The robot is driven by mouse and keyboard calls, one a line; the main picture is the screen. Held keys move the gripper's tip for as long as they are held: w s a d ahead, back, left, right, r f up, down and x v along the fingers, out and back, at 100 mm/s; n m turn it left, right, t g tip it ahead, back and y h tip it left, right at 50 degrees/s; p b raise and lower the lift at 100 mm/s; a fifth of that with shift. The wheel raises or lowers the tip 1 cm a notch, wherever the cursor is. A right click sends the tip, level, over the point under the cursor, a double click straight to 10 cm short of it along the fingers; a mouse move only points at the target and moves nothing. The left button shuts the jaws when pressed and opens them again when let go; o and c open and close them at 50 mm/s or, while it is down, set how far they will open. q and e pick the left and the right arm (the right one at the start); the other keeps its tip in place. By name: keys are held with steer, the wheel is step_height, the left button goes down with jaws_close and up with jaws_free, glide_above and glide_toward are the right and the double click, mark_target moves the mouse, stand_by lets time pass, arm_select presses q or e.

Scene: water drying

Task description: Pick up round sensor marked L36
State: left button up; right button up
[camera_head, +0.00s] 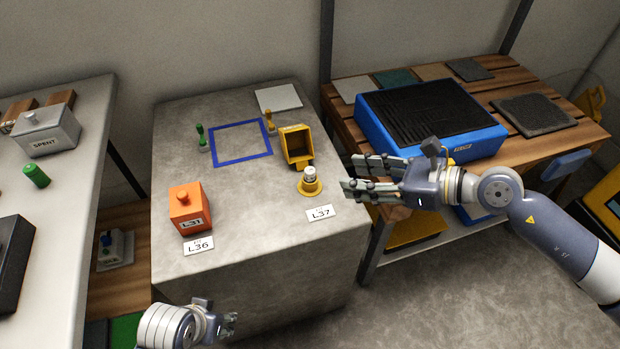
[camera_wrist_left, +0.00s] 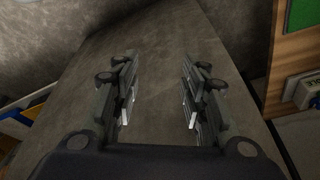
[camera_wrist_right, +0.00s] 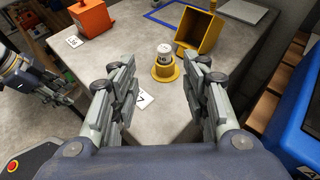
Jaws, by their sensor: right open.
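A small white round sensor (camera_head: 310,174) stands upright in a yellow round base (camera_head: 310,187) on the concrete block, behind a card reading L37 (camera_head: 320,212). Any marking on it is too small to read. It also shows in the right wrist view (camera_wrist_right: 164,52), ahead of my right gripper (camera_wrist_right: 160,78), which is open and empty, right of the sensor in the head view. A card reading L36 (camera_head: 199,245) lies before an orange cover (camera_head: 186,206) marked L31; whatever is under the cover is hidden. My left gripper (camera_wrist_left: 158,82) is open and empty, low before the block.
An open yellow box (camera_head: 297,145) lies behind the sensor. Green (camera_head: 202,138) and yellow (camera_head: 270,122) stamp-like pieces flank a blue square outline (camera_head: 241,163). A blue tray with a black ribbed top (camera_head: 430,115) stands on the wooden bench. A SPENT box (camera_head: 46,133) is left.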

mark_target(312, 171)
steer(key=x, duration=0.9)
steer(key=shift+w+d+b, duration=0.2)
steer(key=shift+w+b, duration=0.1)
steer(key=shift+w, duration=0.05)
steer(key=shift+w+a+f, duration=0.3)
steer(key=shift+a, duration=0.2)
arm_select(q)
steer(key=shift+v, duration=1.1)
arm_select(e)
steer(key=shift+c, duration=0.4)
arm_select(q)
steer(key=shift+a, duration=0.1)
arm_select(e)
jaws_close()
